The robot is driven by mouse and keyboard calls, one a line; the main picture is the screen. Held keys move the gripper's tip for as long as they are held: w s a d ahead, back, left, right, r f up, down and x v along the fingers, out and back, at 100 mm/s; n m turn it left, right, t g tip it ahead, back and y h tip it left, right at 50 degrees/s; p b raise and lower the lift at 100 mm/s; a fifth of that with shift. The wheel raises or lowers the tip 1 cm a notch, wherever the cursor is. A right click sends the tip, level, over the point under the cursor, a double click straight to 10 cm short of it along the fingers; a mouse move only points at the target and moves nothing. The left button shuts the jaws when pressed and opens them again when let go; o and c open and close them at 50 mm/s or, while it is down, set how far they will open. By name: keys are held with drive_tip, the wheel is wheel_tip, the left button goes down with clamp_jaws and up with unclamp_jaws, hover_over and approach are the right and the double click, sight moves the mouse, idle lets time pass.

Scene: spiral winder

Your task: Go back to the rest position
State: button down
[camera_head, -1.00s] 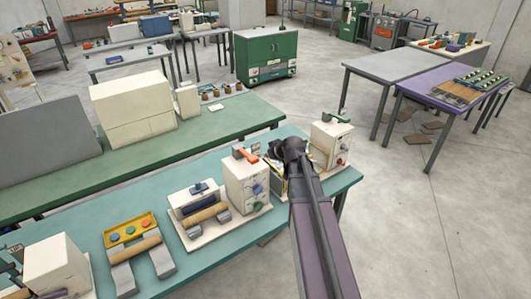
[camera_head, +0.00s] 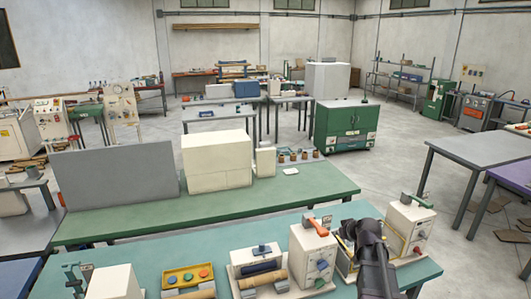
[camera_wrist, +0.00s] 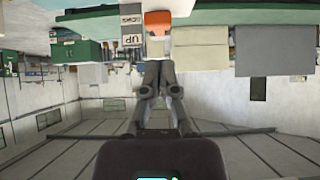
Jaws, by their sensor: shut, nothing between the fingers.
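The winder machine on the teal bench is a row of cream units. One cream box (camera_head: 313,260) has an orange lever (camera_head: 316,226) on top and coloured knobs on its front. In the wrist view, which is upside down, my gripper's fingers (camera_wrist: 157,72) are together and empty. The orange lever (camera_wrist: 158,20) shows beyond their tips; I cannot tell the gap.
A roller unit (camera_head: 258,272) and a yellow tray (camera_head: 187,277) with coloured buttons stand on the teal bench (camera_head: 145,255). A green bench (camera_head: 120,222) with a cream cover (camera_head: 217,160) and grey panel (camera_head: 115,178) lies behind.

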drive_tip(key=s+a+f+m+g+h+b, duration=0.1)
drive_tip(key=s+a+f+g+b, duration=0.3)
drive_tip(key=s+f, duration=0.5)
drive_tip(key=s+a+f+m+g+h+b, duration=0.1)
drive_tip(key=s+a+f+g+b, duration=0.4)
drive_tip(key=s+a+f+b, duration=0.3)
drive_tip(key=s+a+f, duration=0.2)
drive_tip(key=s+a, duration=0.1)
drive_tip(key=shift+s+a, duration=0.2)
drive_tip(key=shift+s, duration=0.15)
